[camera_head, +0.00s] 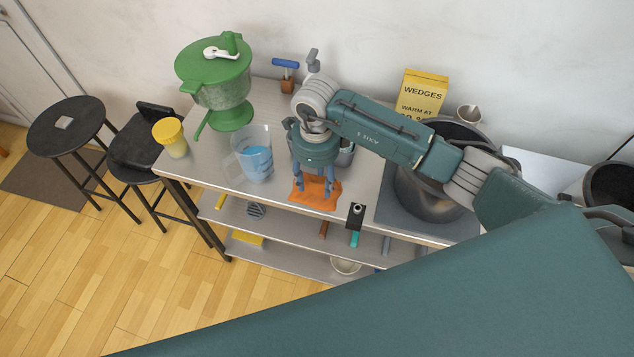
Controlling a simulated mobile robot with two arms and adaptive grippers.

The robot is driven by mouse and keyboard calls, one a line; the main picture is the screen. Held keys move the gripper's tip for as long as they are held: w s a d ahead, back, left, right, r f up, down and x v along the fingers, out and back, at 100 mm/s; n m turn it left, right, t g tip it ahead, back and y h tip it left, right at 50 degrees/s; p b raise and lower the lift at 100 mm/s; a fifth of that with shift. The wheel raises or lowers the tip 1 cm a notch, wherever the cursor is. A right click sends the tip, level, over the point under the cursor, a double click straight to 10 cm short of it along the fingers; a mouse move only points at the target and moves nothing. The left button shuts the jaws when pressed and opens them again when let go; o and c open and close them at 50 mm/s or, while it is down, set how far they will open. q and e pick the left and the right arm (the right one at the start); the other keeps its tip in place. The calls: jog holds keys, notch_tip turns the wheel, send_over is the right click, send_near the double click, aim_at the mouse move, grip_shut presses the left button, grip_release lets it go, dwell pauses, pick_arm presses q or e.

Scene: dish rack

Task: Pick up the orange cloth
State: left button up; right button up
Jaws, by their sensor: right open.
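The orange cloth (316,198) lies crumpled on the metal table at its front edge, in the middle of the head view. My right gripper (315,192) points down at the cloth from above, with its blue fingers apart. Its fingertips are at or just over the cloth; I cannot tell whether they touch it. The gripper covers part of the cloth's far side. My left gripper is not in view.
A clear jug with blue liquid (257,162) stands close left of my gripper. A green salad spinner (217,75) is behind it. A dark pot (437,190) stands right, with a yellow WEDGES box (423,92) behind. A small black object (355,212) is at the front edge.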

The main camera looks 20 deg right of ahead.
jog(key=shift+f, duration=0.65)
jog(key=c, duration=1.1)
jog(key=shift+r, duration=0.1)
jog(key=shift+w+r, duration=0.1)
jog(key=shift+r, duration=0.5)
notch_tip(320, 180, up, 13)
jog(key=b, duration=0.5)
notch_tip(320, 180, up, 4)
send_over(316, 184)
jog(key=shift+r, duration=0.85)
jog(key=shift+o, duration=0.4)
